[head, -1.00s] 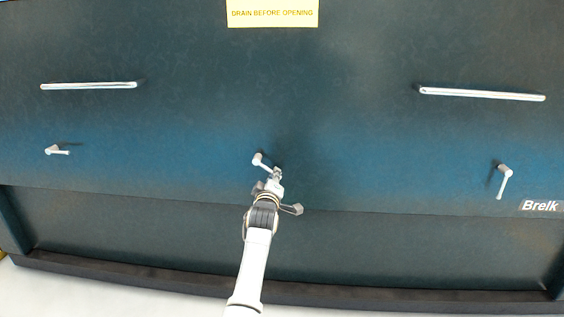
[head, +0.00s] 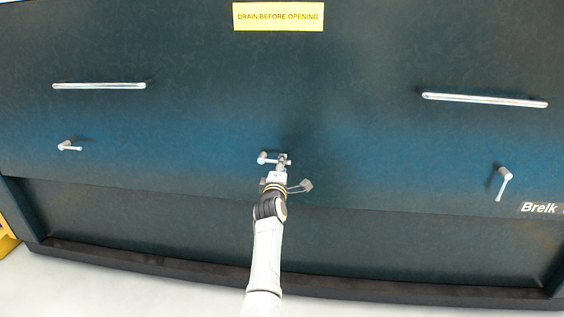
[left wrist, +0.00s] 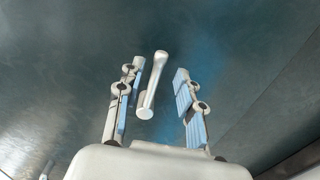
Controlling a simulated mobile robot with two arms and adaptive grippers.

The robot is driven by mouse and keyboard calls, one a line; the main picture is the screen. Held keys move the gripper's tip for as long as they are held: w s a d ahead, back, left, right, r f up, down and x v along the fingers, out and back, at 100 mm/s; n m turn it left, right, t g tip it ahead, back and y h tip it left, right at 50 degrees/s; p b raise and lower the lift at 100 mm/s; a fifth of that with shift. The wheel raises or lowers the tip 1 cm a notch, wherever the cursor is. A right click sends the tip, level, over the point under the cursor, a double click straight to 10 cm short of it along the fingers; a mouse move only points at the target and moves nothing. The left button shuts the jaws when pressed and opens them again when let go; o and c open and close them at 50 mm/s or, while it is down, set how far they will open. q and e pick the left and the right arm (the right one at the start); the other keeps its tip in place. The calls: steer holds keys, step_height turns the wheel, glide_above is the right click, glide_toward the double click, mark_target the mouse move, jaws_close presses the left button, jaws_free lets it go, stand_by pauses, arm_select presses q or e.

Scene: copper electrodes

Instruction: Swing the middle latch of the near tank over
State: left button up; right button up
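The middle latch (head: 263,158) is a small light-grey lever on the dark blue-green tank front (head: 350,150). It points nearly level to the right from its pivot. My left gripper (head: 283,161) is at its outer end and hides part of it. In the left wrist view the latch (left wrist: 152,84) lies between the two spread, blue-padded fingers of my left gripper (left wrist: 157,98). It is close to the left finger, and there is a clear gap to the right finger. I cannot tell whether the left finger touches it. My right gripper is not in view.
A left latch (head: 70,146) points right, and a right latch (head: 503,183) points down. Two long bar handles (head: 99,86) (head: 485,100) sit higher up. A yellow sign (head: 278,17) reads "DRAIN BEFORE OPENING". A dark ledge (head: 330,287) runs along the bottom.

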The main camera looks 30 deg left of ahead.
arm_select(q)
steer(key=p+v, duration=0.4)
steer(key=v, duration=0.1)
steer(key=shift+s, duration=0.1)
steer(key=shift+r, duration=0.15)
step_height(320, 180, up, 10)
stand_by(0.6)
